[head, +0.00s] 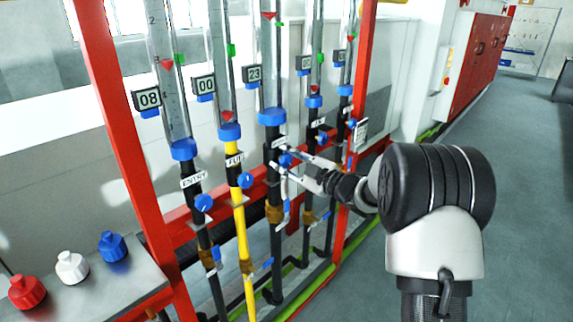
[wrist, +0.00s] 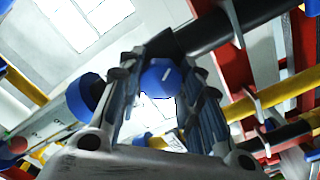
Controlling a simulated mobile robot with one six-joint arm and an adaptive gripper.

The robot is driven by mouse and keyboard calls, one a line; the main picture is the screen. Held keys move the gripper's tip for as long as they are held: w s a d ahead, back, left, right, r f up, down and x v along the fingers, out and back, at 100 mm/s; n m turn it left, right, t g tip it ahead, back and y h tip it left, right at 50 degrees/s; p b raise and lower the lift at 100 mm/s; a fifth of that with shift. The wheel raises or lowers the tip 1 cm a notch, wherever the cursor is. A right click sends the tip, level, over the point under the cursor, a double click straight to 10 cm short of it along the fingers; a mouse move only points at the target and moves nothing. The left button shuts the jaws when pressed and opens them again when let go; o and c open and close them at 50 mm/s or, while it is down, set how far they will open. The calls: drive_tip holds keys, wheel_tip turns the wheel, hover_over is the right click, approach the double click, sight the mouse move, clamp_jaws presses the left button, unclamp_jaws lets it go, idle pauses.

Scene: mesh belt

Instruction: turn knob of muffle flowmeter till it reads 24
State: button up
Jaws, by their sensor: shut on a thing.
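The third flowmeter from the left has a dark pipe, a glass tube and a display (head: 254,75) that reads 23. Its label (head: 279,143) is too small to read, so I cannot confirm it says muffle. Its blue knob (head: 285,160) sits just below the label, partly hidden by my fingers. My gripper (head: 283,161) reaches in from the right and is shut on this knob.
The flowmeter marked ENTRY reads 08 on its display (head: 149,99), and the yellow-piped one reads 00 on its display (head: 205,85). Their knobs and pipes stand close by on the left. More flowmeters stand to the right. Red frame posts (head: 118,130) flank the row. Bottles (head: 71,267) stand on a shelf.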

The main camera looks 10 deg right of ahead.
idle(0.3)
drive_tip(key=o, duration=1.1)
drive_tip(key=v, duration=1.2)
